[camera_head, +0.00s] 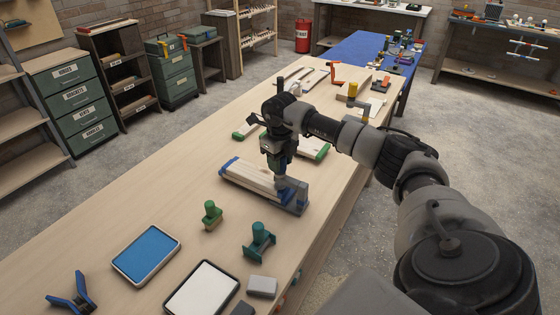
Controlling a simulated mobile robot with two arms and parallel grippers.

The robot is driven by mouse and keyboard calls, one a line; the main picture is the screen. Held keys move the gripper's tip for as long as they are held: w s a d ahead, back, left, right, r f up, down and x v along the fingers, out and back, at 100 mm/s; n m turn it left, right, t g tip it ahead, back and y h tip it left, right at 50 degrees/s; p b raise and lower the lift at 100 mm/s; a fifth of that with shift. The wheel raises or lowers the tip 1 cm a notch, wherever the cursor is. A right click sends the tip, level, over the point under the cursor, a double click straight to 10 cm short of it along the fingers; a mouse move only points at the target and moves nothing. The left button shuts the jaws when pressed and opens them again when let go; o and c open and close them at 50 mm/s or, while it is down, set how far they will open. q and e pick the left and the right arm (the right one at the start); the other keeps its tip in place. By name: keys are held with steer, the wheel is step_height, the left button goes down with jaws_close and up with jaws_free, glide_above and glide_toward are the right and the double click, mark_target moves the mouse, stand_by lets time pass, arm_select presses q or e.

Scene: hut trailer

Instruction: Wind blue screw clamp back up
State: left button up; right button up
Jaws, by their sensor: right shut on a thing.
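The blue screw clamp (294,201) sits on the workbench at the near right end of a stack of pale wooden boards (248,179). Its blue-grey body shows low around the board end. My right gripper (281,166) comes from above, pointing down, and is shut on the upper part of the clamp. The fingers and wrist hide the clamp's screw and handle, so how far it is wound cannot be seen. My left gripper is not in view.
Green (212,215) and teal (259,240) clamps stand nearer on the bench (150,218). A blue tray (146,255), a white tray (202,291) and a blue spring clamp (73,293) lie in front. Boards with green ends (311,148) lie behind my wrist.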

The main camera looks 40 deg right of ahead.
steer(key=shift+n+b, duration=0.6)
steer(key=shift+n, duration=0.6)
steer(key=n+b, duration=0.1)
steer(key=n, duration=0.2)
steer(key=n+b, duration=0.2)
steer(key=n, duration=0.4)
steer(key=shift+n, duration=0.4)
steer(key=n+b, duration=0.1)
steer(key=n, duration=0.8)
steer(key=shift+n, duration=0.4)
steer(key=shift+r+n+b, duration=0.1)
steer(key=shift+n+b, duration=0.25)
steer(key=shift+n, duration=1.25)
